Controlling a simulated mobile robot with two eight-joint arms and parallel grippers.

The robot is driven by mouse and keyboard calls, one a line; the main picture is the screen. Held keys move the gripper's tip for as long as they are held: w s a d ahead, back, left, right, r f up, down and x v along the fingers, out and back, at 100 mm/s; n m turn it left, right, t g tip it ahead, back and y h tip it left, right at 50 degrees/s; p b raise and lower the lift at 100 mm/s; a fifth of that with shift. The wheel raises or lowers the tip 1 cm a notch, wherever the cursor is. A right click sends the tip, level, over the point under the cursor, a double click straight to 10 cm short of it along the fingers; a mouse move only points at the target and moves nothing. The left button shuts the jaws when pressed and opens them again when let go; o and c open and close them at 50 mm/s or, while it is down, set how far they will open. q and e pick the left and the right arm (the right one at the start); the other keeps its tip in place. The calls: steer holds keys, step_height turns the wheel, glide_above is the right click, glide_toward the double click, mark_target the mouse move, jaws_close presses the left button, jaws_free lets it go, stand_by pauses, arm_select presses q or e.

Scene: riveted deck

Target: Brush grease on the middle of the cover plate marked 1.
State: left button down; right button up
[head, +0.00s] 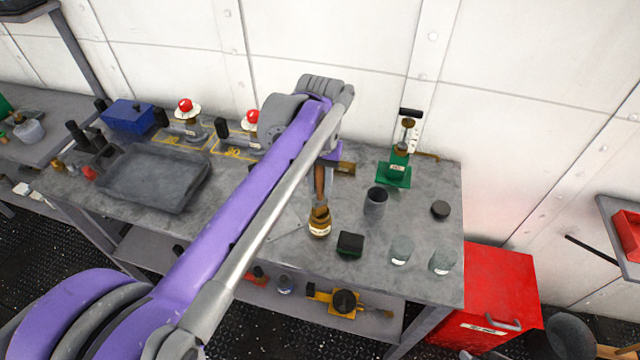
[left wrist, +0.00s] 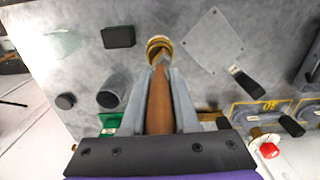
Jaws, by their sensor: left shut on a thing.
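My left gripper (left wrist: 160,95) is shut on a brown-handled brush (left wrist: 160,100), held upright with its lower end down. In the head view the brush (head: 319,184) goes into the mouth of a small brass-coloured pot (head: 319,229) with a pale label. The pot's round rim (left wrist: 159,42) shows around the brush end in the left wrist view; the bristles are hidden. A flat grey square plate (left wrist: 213,41) with dots at its corners lies beside the pot. I can read no number on it. My left arm partly covers that area in the head view. My right gripper is not in view.
Near the pot stand a dark cup (head: 376,203), a black-and-green block (head: 350,244) and pale glass jars (head: 402,250). A green stand (head: 396,172) is behind. A grey tray (head: 150,205) and red-knobbed fixtures (head: 185,107) are left.

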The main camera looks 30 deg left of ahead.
mark_target(320, 199)
arm_select(q)
step_height(320, 199, up, 6)
steer(key=p, duration=0.3)
steer(key=shift+w+r, duration=0.1)
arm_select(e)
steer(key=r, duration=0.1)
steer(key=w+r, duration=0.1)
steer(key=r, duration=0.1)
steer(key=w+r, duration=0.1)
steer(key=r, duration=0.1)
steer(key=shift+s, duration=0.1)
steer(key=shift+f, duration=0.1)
